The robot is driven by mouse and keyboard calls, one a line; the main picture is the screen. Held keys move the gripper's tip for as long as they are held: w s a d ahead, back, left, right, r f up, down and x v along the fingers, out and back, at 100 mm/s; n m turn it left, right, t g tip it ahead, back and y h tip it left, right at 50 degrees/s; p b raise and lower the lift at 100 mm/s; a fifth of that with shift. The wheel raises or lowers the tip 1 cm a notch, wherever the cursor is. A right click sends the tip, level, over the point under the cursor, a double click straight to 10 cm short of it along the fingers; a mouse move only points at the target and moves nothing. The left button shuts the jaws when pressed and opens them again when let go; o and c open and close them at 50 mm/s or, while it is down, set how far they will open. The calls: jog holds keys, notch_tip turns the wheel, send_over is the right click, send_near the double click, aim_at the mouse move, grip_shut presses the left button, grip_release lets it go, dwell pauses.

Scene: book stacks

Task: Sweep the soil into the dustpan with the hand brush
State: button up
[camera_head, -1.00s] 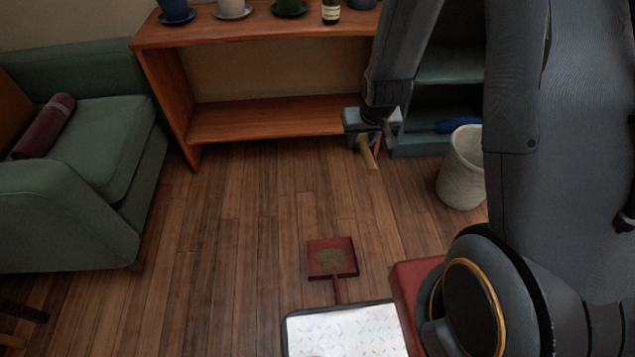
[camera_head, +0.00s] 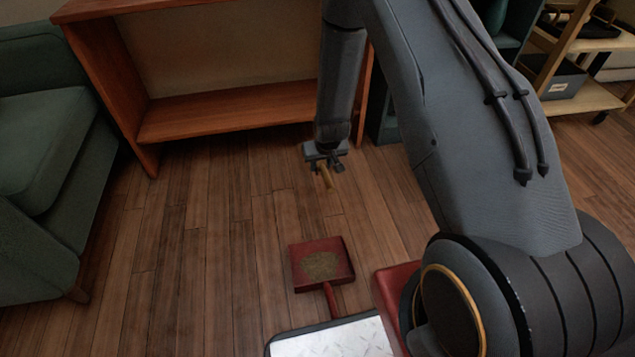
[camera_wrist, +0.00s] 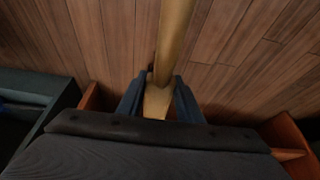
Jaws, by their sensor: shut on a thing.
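My gripper (camera_head: 323,164) is shut on the hand brush (camera_head: 327,177), whose tan wooden handle shows below the jaws in the head view. In the wrist view the brush handle (camera_wrist: 172,45) runs up from between the two fingers (camera_wrist: 159,97) over bare floor. The bristles cannot be made out. The red dustpan (camera_head: 297,277) lies on the floor below and in front of my gripper, its handle toward me. Brown soil (camera_head: 320,265) lies inside the dustpan. No soil can be made out on the wooden floor around it.
A wooden shelf unit (camera_head: 210,112) stands behind my gripper. A green armchair (camera_head: 45,140) is at the left. A black-rimmed, white-patterned tray (camera_head: 335,341) is at the front, near the dustpan handle. A wooden cart (camera_head: 585,95) stands at far right. Floor left of the dustpan is clear.

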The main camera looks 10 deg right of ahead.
jog(key=s+b+x, duration=0.1)
jog(key=b+x, duration=0.2)
jog(key=x, duration=0.2)
jog(key=s+f+b+x, duration=0.1)
jog(key=b+x, duration=0.2)
jog(key=x, duration=0.2)
jog(key=s+b+x, duration=0.1)
jog(key=b+x, duration=0.2)
jog(key=x, duration=0.2)
jog(key=shift+s+a+f, duration=0.1)
jog(key=shift+a+f, duration=0.1)
jog(key=shift+f, duration=0.15)
jog(key=shift+d, duration=0.25)
jog(key=shift+d+r, duration=0.15)
jog(key=shift+d, duration=0.3)
jog(key=shift+d+f+b, duration=0.25)
jog(key=shift+d+b, duration=0.2)
jog(key=shift+d, duration=0.3)
jog(key=shift+d+b, duration=0.35)
jog(key=shift+d, duration=0.3)
jog(key=shift+a, duration=0.2)
jog(key=shift+a+r+p, duration=0.1)
jog(key=shift+a+p, duration=0.3)
jog(key=shift+a, duration=0.85)
grip_shut()
jog(key=shift+a, duration=0.35)
jog(key=shift+a+r, duration=0.1)
jog(key=shift+a, duration=0.25)
notch_tip(320, 180, up, 8)
jog(key=p, duration=0.6)
